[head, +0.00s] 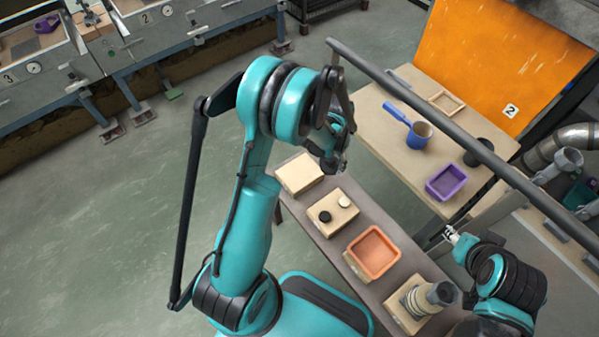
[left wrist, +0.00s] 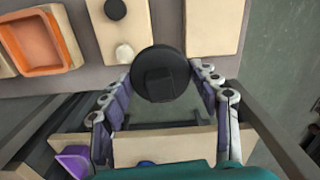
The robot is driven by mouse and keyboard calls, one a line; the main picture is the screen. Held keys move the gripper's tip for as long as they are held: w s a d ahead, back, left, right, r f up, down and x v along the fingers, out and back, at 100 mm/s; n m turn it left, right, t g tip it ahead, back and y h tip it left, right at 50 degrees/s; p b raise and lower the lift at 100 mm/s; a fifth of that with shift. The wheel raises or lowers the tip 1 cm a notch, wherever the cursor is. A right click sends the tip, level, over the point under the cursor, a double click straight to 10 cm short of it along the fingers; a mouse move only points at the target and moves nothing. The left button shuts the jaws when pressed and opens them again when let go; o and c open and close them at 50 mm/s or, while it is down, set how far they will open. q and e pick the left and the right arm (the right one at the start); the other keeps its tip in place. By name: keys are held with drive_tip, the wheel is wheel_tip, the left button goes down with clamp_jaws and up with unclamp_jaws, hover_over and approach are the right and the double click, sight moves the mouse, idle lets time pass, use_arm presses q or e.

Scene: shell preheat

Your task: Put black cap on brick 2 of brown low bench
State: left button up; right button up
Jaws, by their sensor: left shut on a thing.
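My left gripper (head: 335,160) is above the far end of the brown low bench (head: 368,213). In the left wrist view its fingers (left wrist: 160,90) are shut on a round black cap (left wrist: 160,62) with a square knob. The cap is hard to make out in the head view. On the bench, a bare pale brick (head: 299,172) lies at the far end; it also shows in the left wrist view (left wrist: 214,28). The brick beside it (head: 325,224) carries a small black disc (head: 324,216) and a cream disc (head: 344,201). Brick numbers are not readable. My right gripper (head: 455,236) is at the lower right, its jaws unclear.
Further along the bench are an orange tray (head: 373,251) and a brick with grey ring-like parts (head: 428,299). A pale table (head: 385,122) behind holds a blue pan (head: 418,134), a purple tray (head: 446,181) and a black pot (head: 478,152). A grey rail (head: 440,115) crosses above it.

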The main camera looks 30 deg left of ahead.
use_arm(q)
wheel_tip(320, 180, down, 6)
drive_tip(key=w+a+m+b, duration=0.1)
drive_tip(key=w+a, duration=0.1)
drive_tip(key=b, duration=0.4)
hover_over(300, 172)
wheel_tip(300, 172, down, 7)
drive_tip(key=shift+r, duration=0.2)
wheel_tip(300, 172, down, 4)
drive_tip(key=shift+b, duration=1.15)
drive_tip(key=shift+r, duration=0.15)
drive_tip(key=o, duration=1.1)
drive_tip(key=shift+o, duration=0.2)
